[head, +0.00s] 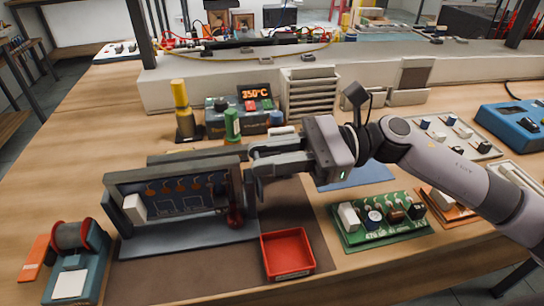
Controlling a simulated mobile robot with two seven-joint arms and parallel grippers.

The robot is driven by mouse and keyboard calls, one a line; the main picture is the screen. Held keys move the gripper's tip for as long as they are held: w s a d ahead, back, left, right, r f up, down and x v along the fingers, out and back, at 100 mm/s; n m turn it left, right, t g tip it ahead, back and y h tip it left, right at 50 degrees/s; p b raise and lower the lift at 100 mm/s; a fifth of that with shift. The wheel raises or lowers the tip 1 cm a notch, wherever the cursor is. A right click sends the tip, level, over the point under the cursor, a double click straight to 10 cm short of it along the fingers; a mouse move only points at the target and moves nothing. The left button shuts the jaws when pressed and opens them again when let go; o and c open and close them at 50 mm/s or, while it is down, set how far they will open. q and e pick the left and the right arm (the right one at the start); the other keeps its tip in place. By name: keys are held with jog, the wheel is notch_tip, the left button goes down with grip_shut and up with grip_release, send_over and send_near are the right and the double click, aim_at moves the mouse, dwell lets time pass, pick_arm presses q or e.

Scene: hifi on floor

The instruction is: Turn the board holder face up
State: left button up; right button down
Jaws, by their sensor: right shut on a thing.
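The board holder (180,238), a grey frame with a dark circuit board (190,195), stands on the brown mat at left centre in the head view. The board is steeply tilted, its face with orange parts and a white block toward me. My right gripper (250,165) comes in from the right and is shut on the holder at its upper right end. The exact contact is partly hidden by the fingers. My left gripper is out of view.
A red tray (287,252) sits right of the holder's base. A solder spool stand (75,255) is at front left, a green board (382,220) to the right. A soldering station (240,115) stands behind. The mat's front strip (190,283) is clear.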

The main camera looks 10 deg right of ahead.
jog(key=shift+w+d+r+m, duration=0.15)
jog(key=shift+w+m, duration=0.55)
jog(key=shift+m, duration=0.3)
jog(key=shift+w+m, duration=0.2)
jog(key=shift+m, duration=0.3)
dwell(0.4)
dwell(0.4)
jog(key=c, duration=1.4)
grip_release()
jog(key=o, duration=0.3)
jog(key=shift+f, duration=0.2)
jog(key=shift+s, duration=0.1)
